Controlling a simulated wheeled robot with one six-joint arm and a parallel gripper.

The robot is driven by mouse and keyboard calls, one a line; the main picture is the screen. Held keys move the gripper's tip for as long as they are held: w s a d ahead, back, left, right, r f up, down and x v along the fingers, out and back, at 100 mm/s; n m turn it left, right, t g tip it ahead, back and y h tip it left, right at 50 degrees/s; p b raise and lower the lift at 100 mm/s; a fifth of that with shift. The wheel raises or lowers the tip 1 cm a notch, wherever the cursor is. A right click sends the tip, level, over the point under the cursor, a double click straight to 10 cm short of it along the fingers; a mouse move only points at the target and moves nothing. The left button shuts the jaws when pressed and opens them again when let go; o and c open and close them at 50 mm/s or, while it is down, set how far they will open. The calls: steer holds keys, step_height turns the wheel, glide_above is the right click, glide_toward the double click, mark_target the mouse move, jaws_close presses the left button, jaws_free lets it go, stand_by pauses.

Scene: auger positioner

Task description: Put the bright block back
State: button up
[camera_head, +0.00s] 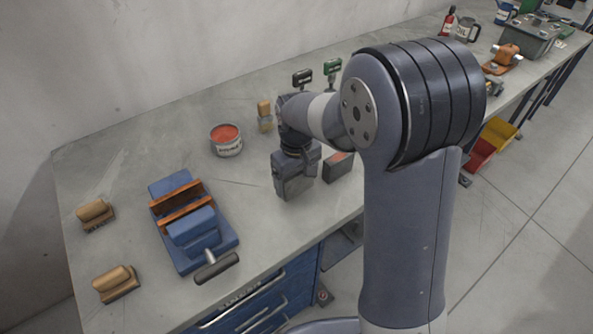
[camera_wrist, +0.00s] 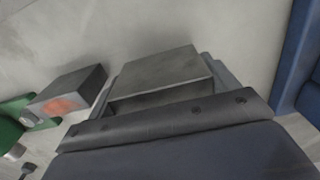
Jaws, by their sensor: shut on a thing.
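A plain light-grey metal block (camera_wrist: 160,72) is between the fingers of my gripper in the wrist view; I take it as the bright block. My gripper (camera_head: 296,172) is shut on it, low over the bench in the head view. In that view the block (camera_head: 297,188) shows as a grey box below the wrist. I cannot tell whether it touches the bench top. A second, darker block (camera_head: 338,167) with an orange-red patch stands just right of my gripper. It also shows at the left of the wrist view (camera_wrist: 66,95).
A blue vise (camera_head: 190,225) with wooden jaws and a T-handle stands left on the bench (camera_head: 110,160). An open red-paint can (camera_head: 226,140) and a small wooden piece (camera_head: 265,115) are behind. Two wood-handled pieces (camera_head: 95,214) lie far left. Bench is bare between vise and gripper.

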mark_target(296, 187)
steer(key=shift+f, duration=1.4)
steer(key=shift+f, duration=0.15)
steer(key=o, duration=2)
steer(key=shift+c, duration=0.2)
step_height(296, 187, up, 12)
steer(key=shift+r, duration=0.1)
